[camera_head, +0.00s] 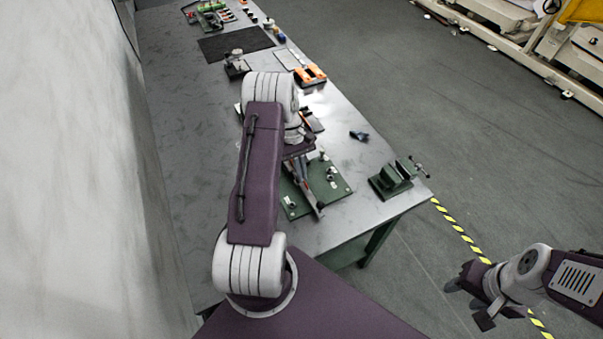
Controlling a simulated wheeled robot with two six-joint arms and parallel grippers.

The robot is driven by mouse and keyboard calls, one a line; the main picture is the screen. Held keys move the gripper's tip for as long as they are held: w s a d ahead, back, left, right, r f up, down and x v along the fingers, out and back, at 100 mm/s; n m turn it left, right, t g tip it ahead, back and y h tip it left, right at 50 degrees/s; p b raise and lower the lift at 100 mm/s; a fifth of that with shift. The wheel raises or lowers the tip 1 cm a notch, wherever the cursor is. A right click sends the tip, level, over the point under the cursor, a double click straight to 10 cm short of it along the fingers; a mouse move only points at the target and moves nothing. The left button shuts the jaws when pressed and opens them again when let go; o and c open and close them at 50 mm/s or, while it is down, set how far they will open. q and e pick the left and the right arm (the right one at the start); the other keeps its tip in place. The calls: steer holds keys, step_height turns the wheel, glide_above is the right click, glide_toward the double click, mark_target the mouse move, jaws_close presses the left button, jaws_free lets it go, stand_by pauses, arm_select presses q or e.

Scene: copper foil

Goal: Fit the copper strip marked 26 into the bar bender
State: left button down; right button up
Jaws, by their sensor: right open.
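The bar bender appears to be the green plate with small upright fittings (291,204) near the table's front edge. My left arm reaches over the table, and my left gripper (302,172) is low above this plate. The arm hides much of it, and I cannot tell whether its jaws are open or shut. A narrow long piece (315,203) lies across the plate below the gripper; I cannot tell whether it is a strip or a part of the bender. No number 26 is readable. My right gripper (466,291) is open and empty, off the table at lower right.
A green vise (392,180) stands at the table's right front corner. A small dark blue object (359,135) lies behind it. Orange pieces (310,75), a black mat (236,43) and small tools are farther back. The left side of the grey table (190,150) is clear.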

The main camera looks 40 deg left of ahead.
arm_select(q)
steer(key=shift+f, duration=0.25)
steer(key=shift+r+p, duration=0.3)
stand_by(0.4)
stand_by(0.5)
steer(key=c, duration=2)
jaws_free()
steer(key=shift+r, duration=0.1)
steer(key=shift+r+p, duration=1.35)
steer(key=shift+r, duration=0.05)
steer(key=shift+o, duration=0.3)
